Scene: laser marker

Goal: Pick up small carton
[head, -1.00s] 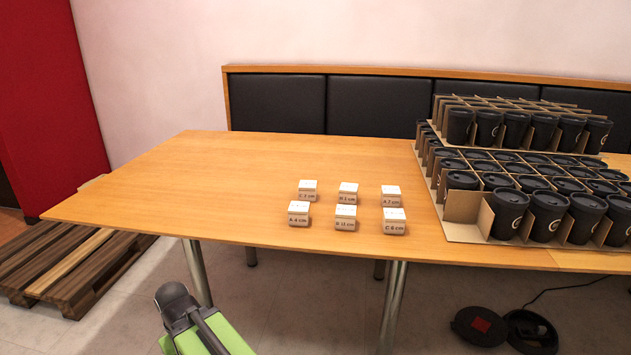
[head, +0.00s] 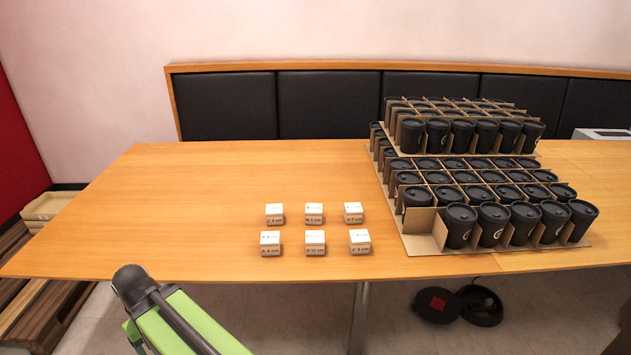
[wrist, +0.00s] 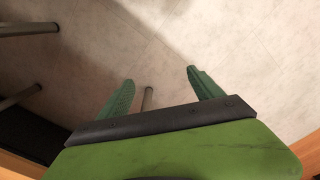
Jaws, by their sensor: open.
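Several small white cartons with printed labels stand in two rows on the wooden table (head: 180,190). The front row has a left carton (head: 270,243), a middle carton (head: 315,242) and a right carton (head: 360,241). The back row has a left carton (head: 275,214), a middle carton (head: 314,213) and a right carton (head: 353,212). In the wrist view my gripper (wrist: 157,85) is open and empty, with its green fingers apart over the pale floor. No carton shows in that view. In the head view my green arm is at lower left, in front of the table edge.
Cardboard-divided trays of black cups (head: 480,220) are stacked to the right of the cartons. The table left of the cartons is clear. Wooden pallets (head: 40,310) lie at far left. A round black object (head: 437,305) is on the floor under the table.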

